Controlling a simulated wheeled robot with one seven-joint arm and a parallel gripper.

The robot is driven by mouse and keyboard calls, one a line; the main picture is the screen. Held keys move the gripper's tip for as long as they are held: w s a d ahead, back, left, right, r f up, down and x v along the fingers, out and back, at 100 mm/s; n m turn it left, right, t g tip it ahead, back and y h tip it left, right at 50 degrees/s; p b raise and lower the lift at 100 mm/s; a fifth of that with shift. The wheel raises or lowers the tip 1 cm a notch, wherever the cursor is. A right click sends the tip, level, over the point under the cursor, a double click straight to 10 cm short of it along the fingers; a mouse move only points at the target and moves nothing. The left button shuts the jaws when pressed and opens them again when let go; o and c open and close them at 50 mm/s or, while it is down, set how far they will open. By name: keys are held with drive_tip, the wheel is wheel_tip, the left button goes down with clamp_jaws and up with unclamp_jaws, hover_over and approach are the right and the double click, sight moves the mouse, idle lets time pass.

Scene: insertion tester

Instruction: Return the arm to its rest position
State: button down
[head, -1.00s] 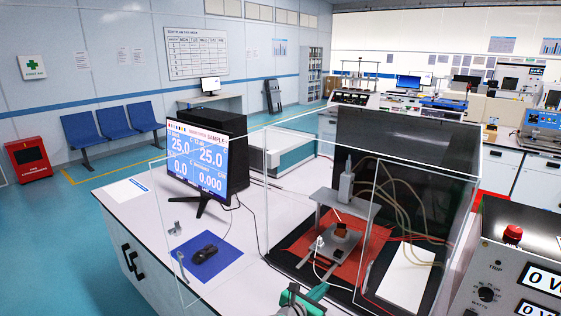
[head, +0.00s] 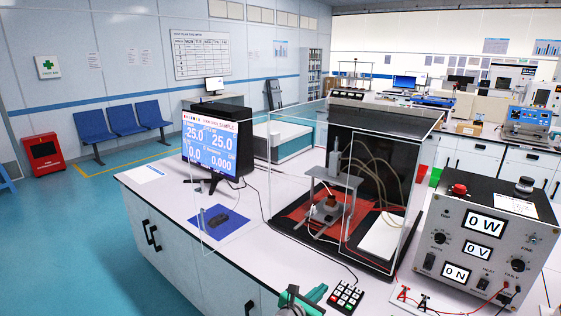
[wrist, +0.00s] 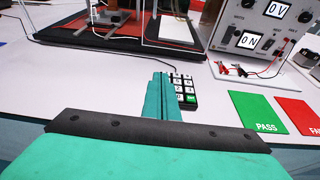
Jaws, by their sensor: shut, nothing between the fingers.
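My gripper (wrist: 161,88) is green with dark trim. In the wrist view its two fingers lie together, shut, with nothing between them. In the head view the green gripper (head: 312,296) shows at the bottom edge, partly cut off, in front of the bench's near side. A small black keypad (head: 346,297) lies just right of it on the white bench top. The keypad also shows in the wrist view (wrist: 184,92), beyond and partly behind the fingers. I cannot tell the exact height of the gripper above the bench.
The clear-walled tester enclosure (head: 393,245) stands behind my gripper, with a red mat and a press inside. A power supply (head: 465,250) with test leads stands at the right. PASS (wrist: 258,112) and FAIL (wrist: 300,112) cards lie on the bench. A monitor (head: 208,147) stands at the left.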

drive_tip(key=s+a+f+m+t+y, duration=0.1)
drive_tip(key=s+a+f+m+y, duration=0.3)
drive_tip(key=s+f, duration=0.45)
drive_tip(key=s+a+f+m+t+y, duration=0.15)
drive_tip(key=s+a+f+m, duration=0.25)
drive_tip(key=s+a+f, duration=0.5)
drive_tip(key=s+a+r+m+y, duration=0.1)
drive_tip(key=s+r+m+y, duration=0.2)
drive_tip(key=s+m, duration=1.5)
drive_tip(key=s+r+m, duration=0.1)
drive_tip(key=s+r, duration=0.4)
drive_tip(key=s, duration=0.4)
drive_tip(key=s+d+r+m+t, duration=0.1)
drive_tip(key=s+r, duration=0.5)
drive_tip(key=s, duration=0.3)
drive_tip(key=shift+s, duration=0.15)
drive_tip(key=shift+t, duration=0.25)
